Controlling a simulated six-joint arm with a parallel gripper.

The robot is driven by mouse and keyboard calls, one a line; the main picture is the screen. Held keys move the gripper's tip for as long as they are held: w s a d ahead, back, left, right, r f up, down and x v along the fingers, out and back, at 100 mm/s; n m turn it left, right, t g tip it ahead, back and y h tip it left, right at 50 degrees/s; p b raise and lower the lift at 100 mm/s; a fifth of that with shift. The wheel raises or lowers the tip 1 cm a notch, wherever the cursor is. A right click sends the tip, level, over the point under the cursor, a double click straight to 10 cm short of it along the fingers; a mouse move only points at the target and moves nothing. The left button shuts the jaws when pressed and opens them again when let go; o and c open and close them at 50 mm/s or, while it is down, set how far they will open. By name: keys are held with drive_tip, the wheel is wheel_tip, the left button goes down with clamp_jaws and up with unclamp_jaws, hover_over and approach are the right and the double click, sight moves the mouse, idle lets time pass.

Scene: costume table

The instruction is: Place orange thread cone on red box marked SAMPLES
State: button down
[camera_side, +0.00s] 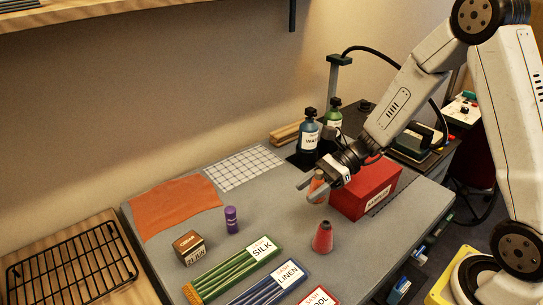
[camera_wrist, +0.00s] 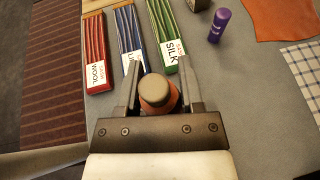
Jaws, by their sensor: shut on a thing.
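My gripper (camera_side: 316,188) is shut on the orange thread cone (camera_side: 318,184), which stays upright between the fingers. In the wrist view, the cone (camera_wrist: 158,94) shows from above with its pale tan top between the two fingers (camera_wrist: 160,80). The red box marked SAMPLES (camera_side: 367,190) stands on the grey table just right of my gripper in the side view. The cone is at the box's left end, not over its top. The gap between the cone's base and the table is hard to judge. The box is not seen in the wrist view.
A red cone (camera_side: 322,237) stands on the table in front of the box. Bottles (camera_side: 308,136) stand behind my gripper. Bundles marked SILK (camera_side: 236,268) and LINEN (camera_side: 272,287) lie at the front. A purple tube (camera_side: 232,220) and small brown box (camera_side: 189,247) stand left.

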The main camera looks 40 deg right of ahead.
drive_tip(key=s+d+r+m+t+h, duration=0.1)
drive_tip(key=s+d+r+m+t, duration=0.2)
drive_tip(key=s+d, duration=0.3)
drive_tip(key=s+d+r+m+t+h, duration=0.2)
drive_tip(key=s+d+r+m+t, duration=0.2)
drive_tip(key=d, duration=0.7)
drive_tip(key=shift+s+d+r+h, duration=0.3)
drive_tip(key=shift+s+d+r, duration=0.1)
drive_tip(key=shift+s+r, duration=0.85)
hover_over(364, 174)
drive_tip(key=s, duration=0.1)
drive_tip(key=f, duration=0.8)
drive_tip(key=shift+a, duration=0.2)
drive_tip(key=shift+w+d+f, duration=0.25)
drive_tip(key=shift+w+f, duration=0.3)
drive_tip(key=shift+f, duration=0.1)
